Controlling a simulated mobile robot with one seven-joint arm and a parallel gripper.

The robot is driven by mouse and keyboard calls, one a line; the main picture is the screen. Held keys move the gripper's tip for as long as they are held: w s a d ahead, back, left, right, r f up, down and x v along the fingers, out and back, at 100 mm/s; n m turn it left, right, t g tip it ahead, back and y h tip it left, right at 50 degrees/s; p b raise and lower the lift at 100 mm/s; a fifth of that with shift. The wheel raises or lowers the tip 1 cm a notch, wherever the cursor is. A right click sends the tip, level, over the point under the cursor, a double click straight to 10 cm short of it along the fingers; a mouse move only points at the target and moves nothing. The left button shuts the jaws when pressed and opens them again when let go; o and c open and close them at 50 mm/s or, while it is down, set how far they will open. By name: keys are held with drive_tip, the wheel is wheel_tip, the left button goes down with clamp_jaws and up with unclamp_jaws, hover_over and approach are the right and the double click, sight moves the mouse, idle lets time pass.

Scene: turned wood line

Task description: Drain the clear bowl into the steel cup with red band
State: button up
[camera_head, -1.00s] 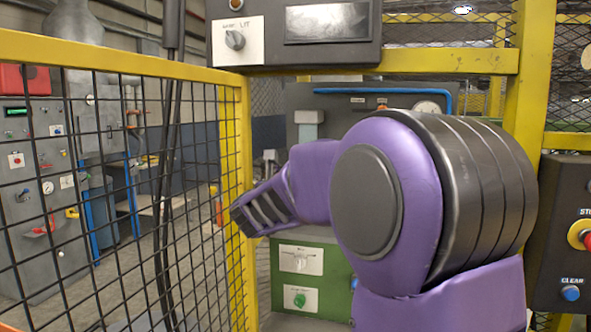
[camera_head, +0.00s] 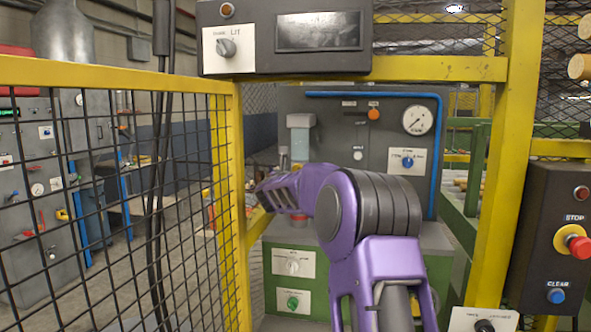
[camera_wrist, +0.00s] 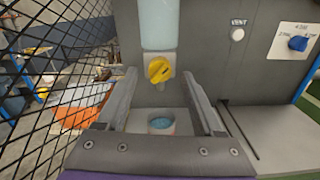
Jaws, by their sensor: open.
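The clear bowl (camera_head: 301,121) hangs on the front of a grey panel. In the wrist view its pale blue body (camera_wrist: 157,22) is cut off at the top. Below it is a yellow valve knob (camera_wrist: 159,69). A small cup (camera_wrist: 161,123) with blue inside and a reddish band stands under the knob. A bit of red (camera_head: 299,218) below my arm in the head view may be this cup. My gripper (camera_wrist: 160,78) is open, its fingers to either side of the knob and cup in the picture. I cannot tell any contact. In the head view my wrist (camera_head: 278,192) hides the knob.
A yellow-framed mesh fence (camera_head: 110,200) stands close on the left. A yellow post (camera_head: 505,190) and a stop-button box (camera_head: 560,240) are on the right. The panel holds a gauge (camera_head: 418,119), a blue knob (camera_head: 407,162) and a vent button (camera_wrist: 238,34). Green cabinet below.

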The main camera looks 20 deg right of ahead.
drive_tip(key=shift+w+d, duration=0.4)
drive_tip(key=shift+w, duration=0.2)
drive_tip(key=shift+c, duration=0.3)
clamp_jaws()
